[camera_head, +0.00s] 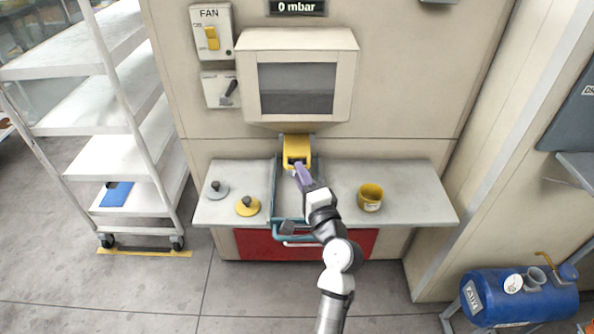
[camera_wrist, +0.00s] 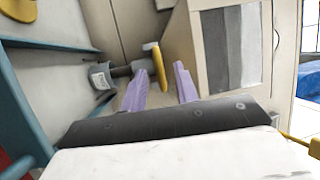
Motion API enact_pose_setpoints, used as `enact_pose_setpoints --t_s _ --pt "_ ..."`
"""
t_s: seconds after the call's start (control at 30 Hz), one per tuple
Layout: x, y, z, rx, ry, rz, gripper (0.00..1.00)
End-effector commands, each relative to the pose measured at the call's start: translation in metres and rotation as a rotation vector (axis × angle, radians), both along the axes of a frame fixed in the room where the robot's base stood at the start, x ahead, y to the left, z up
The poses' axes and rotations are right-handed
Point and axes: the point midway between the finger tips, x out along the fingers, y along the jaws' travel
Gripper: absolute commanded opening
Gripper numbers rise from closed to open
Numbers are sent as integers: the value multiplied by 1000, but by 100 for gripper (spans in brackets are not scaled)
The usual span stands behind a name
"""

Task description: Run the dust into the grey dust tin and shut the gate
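The yellow dust outlet (camera_head: 297,150) sits on the cabinet wall under the window hood. In the wrist view a yellow plate (camera_wrist: 155,66), apparently the gate, stands by a dark spout (camera_wrist: 125,70). A grey tin with a pale label (camera_wrist: 102,75) is at the spout's lower end; whether they touch is unclear. My gripper (camera_head: 301,173) is in front of the outlet and hides that tin in the head view. Its purple fingers (camera_wrist: 160,87) are apart and empty, with the yellow plate beyond the gap. I cannot tell whether the gate is open.
A yellow tin (camera_head: 370,198) stands on the right of the grey shelf (camera_head: 420,195). A grey knobbed lid (camera_head: 216,190) and a yellow one (camera_head: 247,207) lie at left. A teal frame (camera_head: 273,190) rises around the middle. The display (camera_head: 297,7) reads 0 mbar.

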Motion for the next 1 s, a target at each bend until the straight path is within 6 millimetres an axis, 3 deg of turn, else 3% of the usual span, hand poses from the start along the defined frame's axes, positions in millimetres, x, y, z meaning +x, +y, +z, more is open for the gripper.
enact_pose_setpoints --t_s 0.2,0.4,0.6,1.0 --pt "-48 -21 -13 1 1 -4 30" --pt "-80 -34 -16 1 1 -3 30" --pt "-94 -40 -17 0 1 -1 30" --pt "-95 -40 -16 0 0 0 30"
